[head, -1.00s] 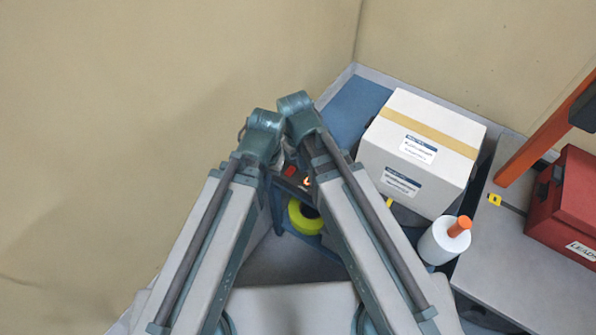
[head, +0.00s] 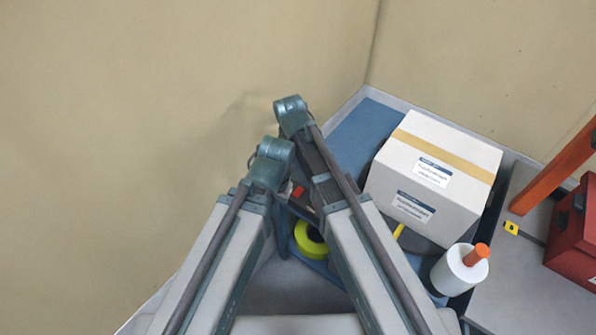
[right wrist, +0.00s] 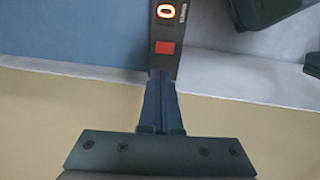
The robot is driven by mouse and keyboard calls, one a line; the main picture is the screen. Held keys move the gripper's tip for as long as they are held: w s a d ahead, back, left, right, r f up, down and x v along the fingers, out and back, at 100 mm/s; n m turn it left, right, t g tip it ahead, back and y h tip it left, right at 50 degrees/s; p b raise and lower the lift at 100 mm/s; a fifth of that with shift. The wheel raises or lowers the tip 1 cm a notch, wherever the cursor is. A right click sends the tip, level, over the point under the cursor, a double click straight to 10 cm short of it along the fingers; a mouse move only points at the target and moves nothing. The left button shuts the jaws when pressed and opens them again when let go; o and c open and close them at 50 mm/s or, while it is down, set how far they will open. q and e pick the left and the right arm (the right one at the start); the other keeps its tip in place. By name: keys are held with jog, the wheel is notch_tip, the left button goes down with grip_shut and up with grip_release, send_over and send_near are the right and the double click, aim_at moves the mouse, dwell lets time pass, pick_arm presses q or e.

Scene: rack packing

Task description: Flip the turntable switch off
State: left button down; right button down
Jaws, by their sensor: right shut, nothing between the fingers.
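The switch box is a dark narrow box in the right wrist view, with a red button (right wrist: 165,48) and a glowing orange-white "0" (right wrist: 166,12) farther up. My right gripper (right wrist: 161,78) is shut and empty, its fingertips at the near end of the box, just short of the red button; I cannot tell whether they touch it. In the head view a small red patch of the switch (head: 297,191) shows between my arms, which hide most of it. The turntable (head: 418,239) shows only as a dark grey edge under the carton. My left gripper is out of sight.
A white carton (head: 432,178) with a tan tape strip stands on the blue surface (head: 358,138). A yellow-green tape ring (head: 309,240) lies nearby. A white film roll (head: 458,270) with an orange handle stands at right, before a red toolbox (head: 577,235). Beige walls stand behind.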

aim_at(300, 190)
jog(key=f+b, duration=0.4)
jog(key=w+f+b, duration=0.1)
jog(key=f+b, duration=0.3)
jog(key=f, duration=0.1)
jog(key=d+f+b, duration=0.1)
jog(key=f+b, duration=0.3)
jog(key=b, duration=0.1)
jog(key=shift+w+f, duration=0.2)
jog(key=shift+f, duration=0.05)
jog(key=shift+f+b, duration=0.25)
jog(key=shift+b, duration=0.05)
jog(key=shift+r, duration=0.15)
jog(key=shift+s, duration=0.2)
jog(key=shift+s+a, duration=0.45)
jog(key=shift+w, duration=0.1)
